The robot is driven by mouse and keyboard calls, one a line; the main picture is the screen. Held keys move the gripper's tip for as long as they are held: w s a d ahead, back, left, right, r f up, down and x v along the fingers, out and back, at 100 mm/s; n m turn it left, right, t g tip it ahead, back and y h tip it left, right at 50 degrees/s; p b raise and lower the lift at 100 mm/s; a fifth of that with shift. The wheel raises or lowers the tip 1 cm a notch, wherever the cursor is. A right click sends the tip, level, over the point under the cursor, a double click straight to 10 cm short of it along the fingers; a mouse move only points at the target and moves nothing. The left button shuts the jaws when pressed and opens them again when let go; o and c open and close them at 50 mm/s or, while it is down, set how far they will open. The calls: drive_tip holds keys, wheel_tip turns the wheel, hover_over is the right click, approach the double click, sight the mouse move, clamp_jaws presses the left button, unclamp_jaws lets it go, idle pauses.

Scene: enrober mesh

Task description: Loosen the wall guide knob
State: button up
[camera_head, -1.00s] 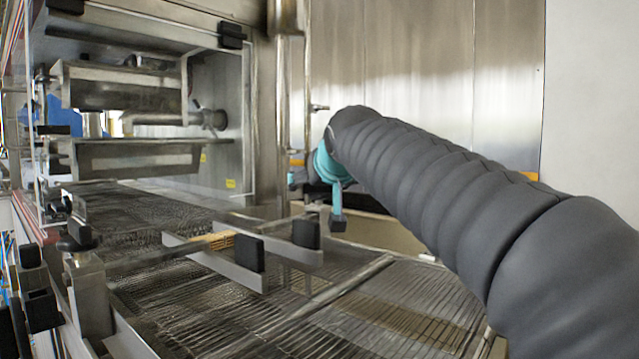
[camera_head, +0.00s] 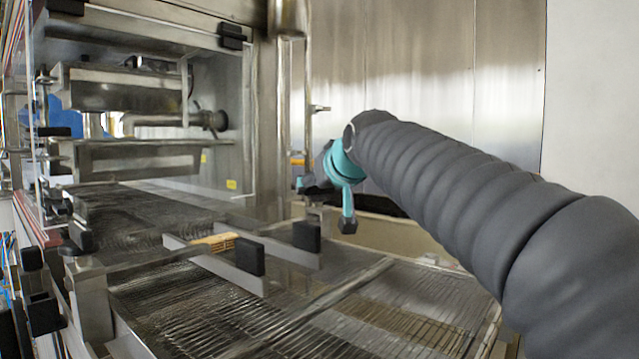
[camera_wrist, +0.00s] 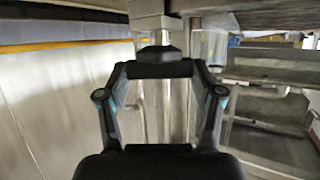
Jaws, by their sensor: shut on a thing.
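My gripper (camera_wrist: 160,72) has both fingers closed in around a dark knob (camera_wrist: 156,54) in the wrist view. The knob has a black, blocky head, and the fingertips hide part of it. In the head view my gripper (camera_head: 308,184) shows small and dark beside my teal wrist, at the far right edge of the belt. The knob cannot be made out clearly there. Two flat metal wall guides stand over the mesh belt (camera_head: 235,318), each with a black block: a nearer one (camera_head: 215,262) and a farther one (camera_head: 284,251).
A metal enrober housing (camera_head: 135,160) with a clear panel stands at the left. A black knob (camera_head: 78,235) sits on the left belt rail. A thin upright post (camera_head: 308,85) rises behind my gripper. Steel wall panels (camera_head: 420,70) close off the back.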

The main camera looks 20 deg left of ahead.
drive_tip(key=shift+w+d+n+g+y+b, duration=0.1)
drive_tip(key=shift+n+g+y+b, duration=0.1)
drive_tip(key=shift+n+g+y, duration=0.6)
drive_tip(key=shift+w+d+n+g+y+b, duration=0.1)
drive_tip(key=shift+n+g+y+b, duration=0.1)
drive_tip(key=shift+n+g+y, duration=1.2)
drive_tip(key=shift+n+g, duration=0.5)
drive_tip(key=shift+n, duration=0.3)
drive_tip(key=o, duration=1.1)
drive_tip(key=shift+o, duration=0.2)
drive_tip(key=v, duration=1.1)
drive_tip(key=shift+d+r, duration=0.3)
drive_tip(key=shift+d, duration=0.1)
